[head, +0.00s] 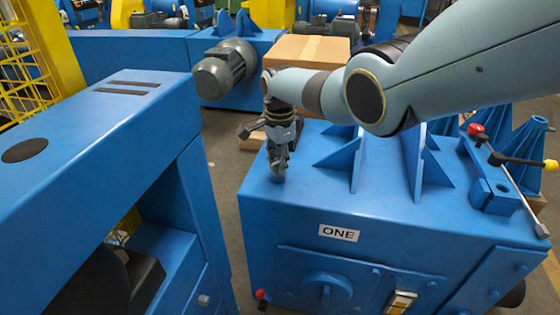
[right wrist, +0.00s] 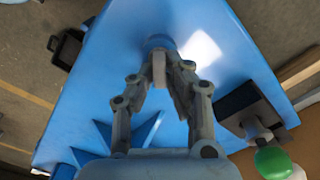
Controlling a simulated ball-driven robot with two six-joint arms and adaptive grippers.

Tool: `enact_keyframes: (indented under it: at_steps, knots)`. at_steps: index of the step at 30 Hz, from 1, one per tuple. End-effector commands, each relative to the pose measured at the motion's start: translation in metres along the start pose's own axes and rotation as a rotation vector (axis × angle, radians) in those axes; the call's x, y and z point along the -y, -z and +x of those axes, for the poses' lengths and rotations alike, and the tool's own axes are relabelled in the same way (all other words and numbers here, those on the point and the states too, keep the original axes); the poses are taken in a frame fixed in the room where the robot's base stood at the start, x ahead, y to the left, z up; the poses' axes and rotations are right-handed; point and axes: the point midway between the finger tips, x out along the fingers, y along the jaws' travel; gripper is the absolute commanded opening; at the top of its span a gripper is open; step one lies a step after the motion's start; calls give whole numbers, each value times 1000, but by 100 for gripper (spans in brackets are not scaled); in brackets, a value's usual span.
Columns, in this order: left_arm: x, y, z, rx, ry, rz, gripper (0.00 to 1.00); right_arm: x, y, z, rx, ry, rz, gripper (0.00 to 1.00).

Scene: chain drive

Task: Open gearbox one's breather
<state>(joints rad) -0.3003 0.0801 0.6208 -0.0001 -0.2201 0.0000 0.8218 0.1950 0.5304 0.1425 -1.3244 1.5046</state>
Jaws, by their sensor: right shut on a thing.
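Gearbox one (head: 270,215) is the big blue housing with the white label "ONE" (head: 338,233) on its front edge. My right gripper (head: 280,163) points down at the left part of its top. The breather (head: 278,175) is a small blue cap there, mostly hidden by the fingers in the head view. In the right wrist view the round breather (right wrist: 158,42) shows just past the fingertips of my right gripper (right wrist: 162,75), which are closed on it. How far the cap is turned cannot be told. My left gripper is out of view.
Blue ribs (head: 340,155) stand on the housing right of the gripper. A lever with a yellow grip (head: 535,162) and a red knob (head: 476,130) are at the right. A cardboard box (head: 308,50) and grey motor (head: 225,68) are behind. A blue machine (head: 90,150) stands left.

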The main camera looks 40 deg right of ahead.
Motion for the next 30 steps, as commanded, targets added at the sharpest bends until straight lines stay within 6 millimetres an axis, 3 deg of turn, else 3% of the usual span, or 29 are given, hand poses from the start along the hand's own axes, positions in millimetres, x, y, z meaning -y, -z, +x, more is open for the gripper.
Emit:
enact_keyframes:
  at_steps: [30]
  knots:
    - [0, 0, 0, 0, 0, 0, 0, 5, -3, 1, -1, -1, -966, 0]
